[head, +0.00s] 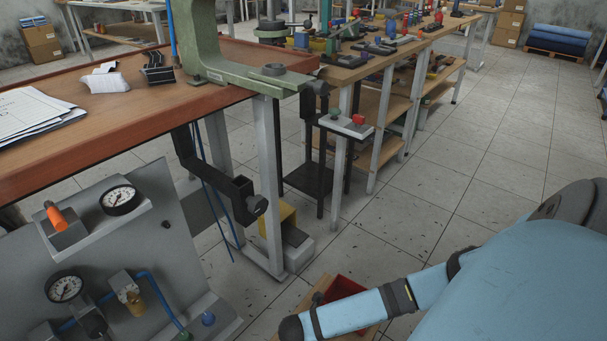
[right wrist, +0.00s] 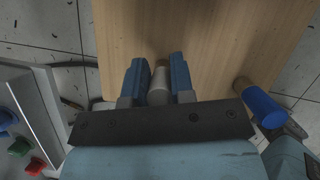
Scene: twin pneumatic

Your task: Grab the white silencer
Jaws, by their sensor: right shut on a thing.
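In the right wrist view my right gripper (right wrist: 157,66) points at a wooden surface, with its two blue fingers shut on a short pale cylinder. This cylinder, which looks like the white silencer (right wrist: 160,80), sits between the fingers, its lower end hidden by the dark gripper body. I cannot tell whether it touches the wood. In the head view my right arm comes in at lower right, and its gripper does not show. My left gripper is in neither view.
A cylinder with a blue end and tan tip (right wrist: 260,105) lies right of my fingers, by the edge of the wooden surface (right wrist: 215,35). A grey panel with coloured buttons (right wrist: 18,140) is at left. In the head view a red bin (head: 343,288) is partly behind my arm.

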